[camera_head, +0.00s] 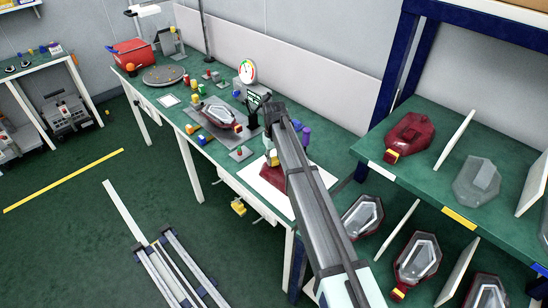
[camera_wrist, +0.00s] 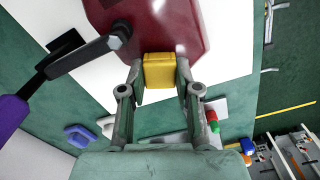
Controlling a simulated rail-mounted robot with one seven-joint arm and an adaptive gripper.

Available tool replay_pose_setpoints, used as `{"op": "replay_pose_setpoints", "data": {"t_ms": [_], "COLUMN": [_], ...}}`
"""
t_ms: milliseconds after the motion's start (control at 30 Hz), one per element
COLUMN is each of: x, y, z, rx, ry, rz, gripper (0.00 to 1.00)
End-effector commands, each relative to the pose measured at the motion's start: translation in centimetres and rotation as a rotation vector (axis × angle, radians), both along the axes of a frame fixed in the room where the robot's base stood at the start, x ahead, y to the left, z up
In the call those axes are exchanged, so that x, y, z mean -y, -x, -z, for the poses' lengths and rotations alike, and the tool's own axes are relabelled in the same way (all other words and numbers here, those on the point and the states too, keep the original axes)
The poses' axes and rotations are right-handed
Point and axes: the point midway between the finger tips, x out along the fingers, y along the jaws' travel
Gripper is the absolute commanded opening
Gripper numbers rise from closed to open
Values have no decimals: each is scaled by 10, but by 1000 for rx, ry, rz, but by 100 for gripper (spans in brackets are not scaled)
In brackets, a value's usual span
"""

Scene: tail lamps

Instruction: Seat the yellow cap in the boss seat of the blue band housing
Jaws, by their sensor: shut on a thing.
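The yellow cap (camera_wrist: 159,72) is between the fingertips of my gripper (camera_wrist: 159,78), which is shut on it. A dark red lamp housing (camera_wrist: 170,28) lies just beyond the cap in the wrist view, partly cut off by the top edge. In the head view the yellow cap (camera_head: 274,160) shows beside my arm, above a dark red housing (camera_head: 281,183) on a white mat. My arm hides much of that housing. I see no blue band on its visible part, and the boss seat is hidden. I cannot tell whether the cap touches the housing.
Another housing (camera_head: 218,115) stands on the green bench among small coloured parts, with a dial gauge (camera_head: 247,72) behind it. A shelf rack (camera_head: 445,205) with more housings and dividers is at the right. A blue part (camera_wrist: 80,136) lies at lower left in the wrist view.

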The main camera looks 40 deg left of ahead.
Motion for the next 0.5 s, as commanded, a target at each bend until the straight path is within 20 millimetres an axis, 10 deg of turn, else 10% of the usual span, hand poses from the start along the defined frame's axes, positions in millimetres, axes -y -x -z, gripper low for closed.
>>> {"op": "replay_pose_setpoints", "data": {"t_ms": [467,500], "x": [0,0], "y": [0,0], "z": [6,6], "rx": [0,0], "ry": [1,1], "rz": [0,0], "gripper": [0,46]}}
